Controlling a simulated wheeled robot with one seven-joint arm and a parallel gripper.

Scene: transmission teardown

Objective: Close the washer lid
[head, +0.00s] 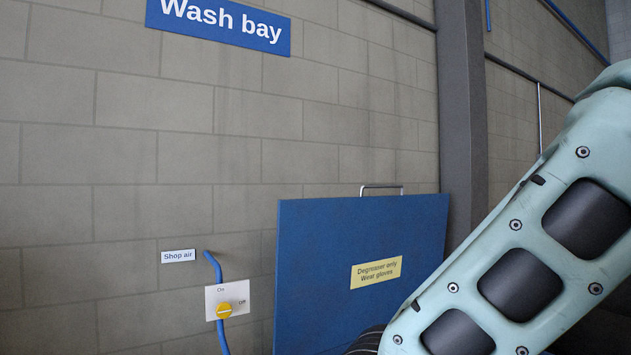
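The blue washer lid (322,262) stands raised, close to upright, in front of the block wall. A metal bar handle (382,187) sits on its top edge. A yellow label (376,272) on the lid reads "Degreaser only, Wear gloves". The lower edge of the lid and the washer body are out of the picture. My pale green arm covers the lower right of the view and overlaps the lid's lower right corner. My gripper is out of view, so I cannot see where it is relative to the handle.
Left of the lid, a yellow knob (224,311) on a white On/Off plate and a blue air hose (213,266) are on the wall, by a "Shop air" sign (178,256). A "Wash bay" sign (219,22) hangs above. A grey column (461,100) stands right of the lid.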

